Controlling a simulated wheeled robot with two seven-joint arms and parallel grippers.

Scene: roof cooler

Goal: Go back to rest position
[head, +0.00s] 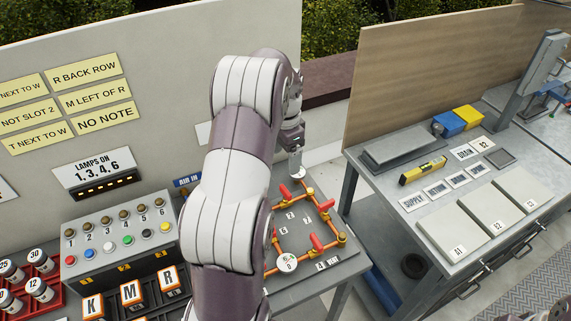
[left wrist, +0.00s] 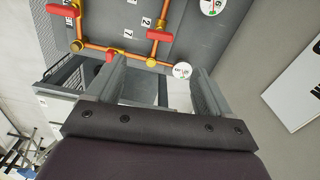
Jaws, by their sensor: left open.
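My left arm reaches up across the middle of the head view. My left gripper (head: 297,168) is at its far end, pointing down over the back of the pipe board (head: 318,262). In the left wrist view the two grey fingers of the left gripper (left wrist: 158,88) stand apart with nothing between them. Orange pipes with red valve handles (left wrist: 152,36) and a round white gauge (left wrist: 182,70) show beyond the fingertips. I cannot tell whether a finger touches the board. My right gripper does not show clearly in either view.
Left of my arm stand a lamp switch box (head: 118,240), a red rack of round pieces (head: 40,290) and lettered blocks. A white panel (head: 150,60) stands behind. To the right, past a gap, is a grey bench (head: 385,180) with a yellow level (head: 423,171) and labelled plates.

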